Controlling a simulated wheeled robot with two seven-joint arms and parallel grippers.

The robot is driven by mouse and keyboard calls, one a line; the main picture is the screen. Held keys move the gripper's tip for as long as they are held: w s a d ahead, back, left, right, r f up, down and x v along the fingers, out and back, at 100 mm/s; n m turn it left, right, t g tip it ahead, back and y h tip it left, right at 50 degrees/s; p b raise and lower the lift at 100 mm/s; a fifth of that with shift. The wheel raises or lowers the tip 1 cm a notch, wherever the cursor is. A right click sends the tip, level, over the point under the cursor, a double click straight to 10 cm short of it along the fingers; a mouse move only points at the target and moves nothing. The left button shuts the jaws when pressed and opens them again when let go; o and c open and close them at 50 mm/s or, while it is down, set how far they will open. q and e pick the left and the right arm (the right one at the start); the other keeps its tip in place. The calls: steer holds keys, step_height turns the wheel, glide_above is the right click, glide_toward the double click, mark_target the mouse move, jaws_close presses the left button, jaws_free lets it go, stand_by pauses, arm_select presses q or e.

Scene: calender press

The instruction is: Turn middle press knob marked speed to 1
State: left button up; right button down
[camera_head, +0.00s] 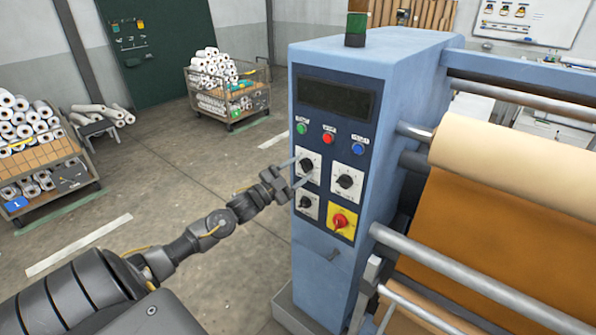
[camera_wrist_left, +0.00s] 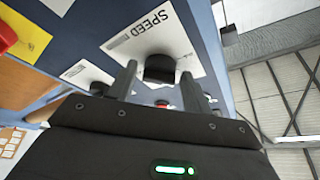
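The speed knob (camera_wrist_left: 160,68) is black and round, on a white plate lettered SPEED in the left wrist view. In the head view it appears to be the upper left black knob (camera_head: 306,165) on the dark panel of the blue press. My left gripper (camera_head: 293,174) is open at this knob. In the left wrist view its two fingers (camera_wrist_left: 159,88) stand on either side of the knob, and contact cannot be told. The number the pointer faces cannot be read. My right gripper is not in view.
Other black knobs sit at the right (camera_head: 345,181) and below (camera_head: 307,205), with a red knob on a yellow plate (camera_head: 341,220). Green, red and blue buttons (camera_head: 328,138) are above. Rollers with brown sheet (camera_head: 500,220) are at the right.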

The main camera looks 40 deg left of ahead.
arm_select(q)
steer(key=shift+o, duration=0.8)
steer(key=shift+s+f, duration=0.15)
steer(key=shift+s, duration=0.05)
steer(key=b+v, duration=0.3)
steer(key=v, duration=0.7)
steer(key=shift+s+a, duration=0.15)
steer(key=shift+s, duration=0.05)
steer(key=shift+w, duration=0.1)
